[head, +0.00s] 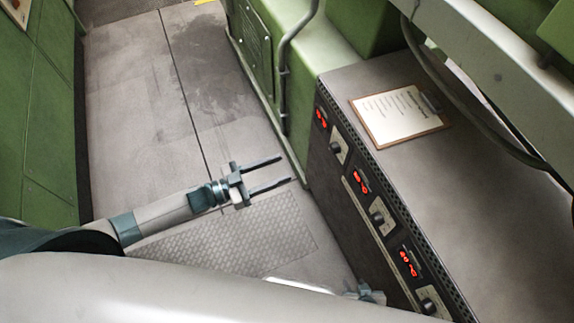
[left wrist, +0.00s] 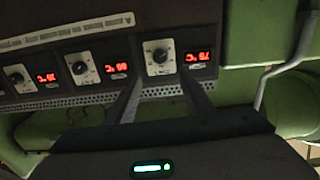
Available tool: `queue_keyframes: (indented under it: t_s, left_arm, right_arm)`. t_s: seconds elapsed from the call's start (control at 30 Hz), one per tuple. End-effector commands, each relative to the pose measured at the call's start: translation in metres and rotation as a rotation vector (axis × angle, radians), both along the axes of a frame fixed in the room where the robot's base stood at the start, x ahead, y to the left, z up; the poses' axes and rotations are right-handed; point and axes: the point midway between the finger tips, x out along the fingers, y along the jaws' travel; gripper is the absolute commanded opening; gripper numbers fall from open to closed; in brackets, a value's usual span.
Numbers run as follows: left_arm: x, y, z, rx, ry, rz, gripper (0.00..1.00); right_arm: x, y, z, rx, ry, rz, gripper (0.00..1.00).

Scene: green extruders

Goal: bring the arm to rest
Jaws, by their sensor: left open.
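My left arm comes in from the left in the head view. Its gripper (head: 286,168) is open and empty, with two dark fingers apart, in front of the control cabinet's left side. In the left wrist view the two fingers (left wrist: 160,76) show spread apart, with a knob panel beyond them and nothing between them. A small teal and grey part of my right arm (head: 370,292) shows at the bottom of the head view. Its fingers cannot be made out.
The grey control cabinet (head: 480,190) has knobs and red displays (head: 361,181) facing my left gripper. A clipboard (head: 400,115) lies on top. Green machine housing (head: 262,45) and a pipe (head: 283,80) stand behind. The floor (head: 130,110) at left is clear.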

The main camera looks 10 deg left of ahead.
Motion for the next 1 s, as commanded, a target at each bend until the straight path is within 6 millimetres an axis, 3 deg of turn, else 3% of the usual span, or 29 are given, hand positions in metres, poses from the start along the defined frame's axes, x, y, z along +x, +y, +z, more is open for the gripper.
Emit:
queue_keyframes:
  t_s: [0.77, 0.87, 1.0]
  left_arm:
    - [-0.002, 0.004, -0.003, 0.004, 0.004, 0.012, 0.48]
    - [0.001, 0.003, -0.013, 0.020, 0.016, 0.052, 0.48]
    - [0.007, 0.006, -0.047, 0.077, 0.069, 0.173, 0.48]
  right_arm:
    - [-0.004, -0.002, -0.002, -0.003, 0.007, -0.001, 0.36]
    - [-0.004, -0.002, -0.002, -0.003, 0.008, 0.000, 0.36]
    - [-0.004, -0.002, -0.002, -0.003, 0.008, 0.000, 0.36]
